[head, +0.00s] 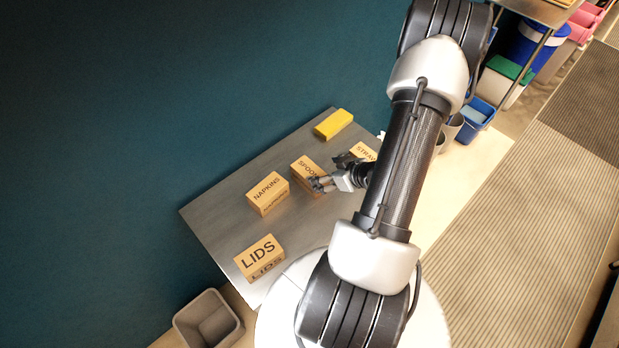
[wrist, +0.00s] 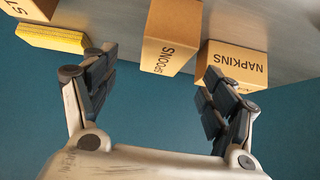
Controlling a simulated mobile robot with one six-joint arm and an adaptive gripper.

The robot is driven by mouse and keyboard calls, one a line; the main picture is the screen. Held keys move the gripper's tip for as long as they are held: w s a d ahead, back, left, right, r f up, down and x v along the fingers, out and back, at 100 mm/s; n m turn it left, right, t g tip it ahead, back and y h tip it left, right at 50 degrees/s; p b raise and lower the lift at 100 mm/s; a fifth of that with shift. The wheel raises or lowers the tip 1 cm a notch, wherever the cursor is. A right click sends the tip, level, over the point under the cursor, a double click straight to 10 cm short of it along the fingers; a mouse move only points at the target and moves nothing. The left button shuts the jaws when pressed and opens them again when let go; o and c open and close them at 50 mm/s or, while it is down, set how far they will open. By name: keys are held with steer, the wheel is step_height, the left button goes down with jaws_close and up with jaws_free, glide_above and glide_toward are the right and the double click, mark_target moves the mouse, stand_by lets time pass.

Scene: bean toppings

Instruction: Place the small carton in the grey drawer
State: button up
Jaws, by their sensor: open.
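Several tan cartons stand on a grey metal table (head: 225,225). They are lettered LIDS (head: 260,257), NAPKINS (head: 268,193), SPOONS (head: 307,171) and STRAWS, the last partly hidden by my arm (head: 362,151). I cannot tell which one is the small carton. My gripper (head: 320,184) is at the spoons carton in the head view. In the wrist view my gripper (wrist: 158,88) is open and empty, with the spoons carton (wrist: 170,38) ahead between the fingers and the napkins carton (wrist: 232,68) beyond the right finger. I see no clear grey drawer.
A yellow block (head: 333,124) lies at the table's far end. An open grey bin (head: 208,320) stands on the floor by the table's near left corner. A dark teal wall (head: 120,110) runs along the table. Blue and green containers stand at the upper right.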

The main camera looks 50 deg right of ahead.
mark_target(315, 173)
steer(key=b+x, duration=0.1)
steer(key=x, duration=0.6)
steer(key=shift+w+f, duration=0.1)
steer(key=x, duration=0.1)
steer(key=b+x, duration=0.1)
steer(key=x, duration=0.2)
steer(key=shift+w+a+b, duration=0.3)
steer(key=shift+w+b, duration=0.05)
steer(key=shift+w, duration=0.2)
steer(key=shift+w+d+f, duration=0.1)
steer(key=shift+w, duration=0.15)
steer(key=c, duration=1.3)
step_height(315, 173, up, 20)
steer(key=p, duration=0.6)
